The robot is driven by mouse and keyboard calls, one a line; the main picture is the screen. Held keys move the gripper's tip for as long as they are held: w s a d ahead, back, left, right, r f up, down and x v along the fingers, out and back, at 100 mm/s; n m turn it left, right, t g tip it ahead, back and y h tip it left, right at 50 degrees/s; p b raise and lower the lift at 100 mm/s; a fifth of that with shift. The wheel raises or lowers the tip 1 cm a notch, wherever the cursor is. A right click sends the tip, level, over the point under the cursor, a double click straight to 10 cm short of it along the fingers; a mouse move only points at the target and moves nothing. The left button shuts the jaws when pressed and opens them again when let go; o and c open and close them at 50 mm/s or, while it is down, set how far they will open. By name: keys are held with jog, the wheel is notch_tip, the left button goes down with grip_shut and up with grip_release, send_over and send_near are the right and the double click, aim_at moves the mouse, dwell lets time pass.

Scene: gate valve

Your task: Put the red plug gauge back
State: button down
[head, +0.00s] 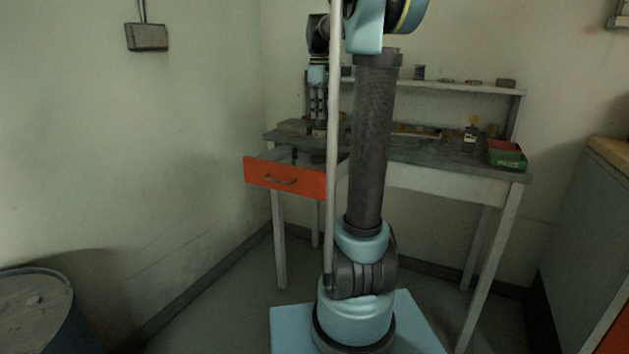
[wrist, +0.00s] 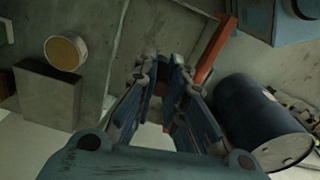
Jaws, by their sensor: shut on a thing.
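My gripper (head: 319,108) points down over the left end of the workbench, above and behind the open orange drawer (head: 284,179). In the wrist view my gripper's fingers (wrist: 161,84) are closed on a small dark reddish thing, which I take to be the red plug gauge (wrist: 164,89). The fingers hide most of it, so its shape is not clear. In the head view the held part is too small to make out. I cannot tell whether it touches anything below.
The workbench (head: 440,158) has a back shelf (head: 440,87). A green and red box (head: 507,155) stands at its right end. A dark blue barrel (wrist: 255,115) shows in the wrist view; a drum (head: 35,305) stands at lower left. A grey cabinet (head: 585,215) is at right.

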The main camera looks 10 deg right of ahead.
jog(key=shift+n, duration=0.3)
jog(key=f, duration=2)
jog(key=shift+a+f, duration=0.4)
jog(key=c, duration=1.7)
grip_release()
jog(key=shift+f, duration=0.1)
jog(key=shift+o, duration=0.2)
